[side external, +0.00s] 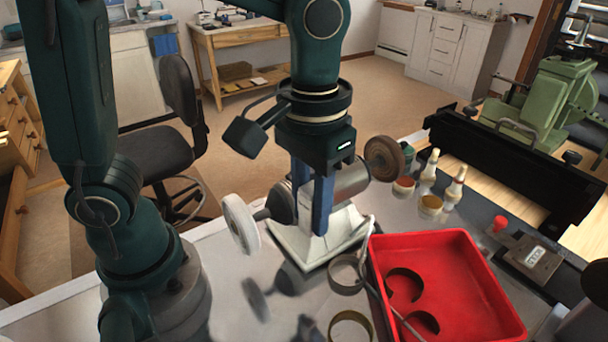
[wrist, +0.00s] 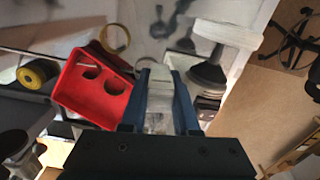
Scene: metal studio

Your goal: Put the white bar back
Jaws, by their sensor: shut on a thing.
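My gripper (side external: 311,214) points down in front of the bench polisher (side external: 345,188) in the side view. In the wrist view its two blue fingers (wrist: 159,98) are shut on a pale block, which looks like the white bar (wrist: 160,80). In the side view I cannot make the bar out clearly between the fingers, against the polisher's pale base (side external: 345,228). I cannot tell whether the bar touches anything below.
The polisher has a white wheel (side external: 240,222) at left and a brown wheel (side external: 384,158) at right, both close to my fingers. A red tray (side external: 490,290) with dark curved pieces stands to the right. Small bottles (side external: 455,186) and a black machine (side external: 520,170) are behind.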

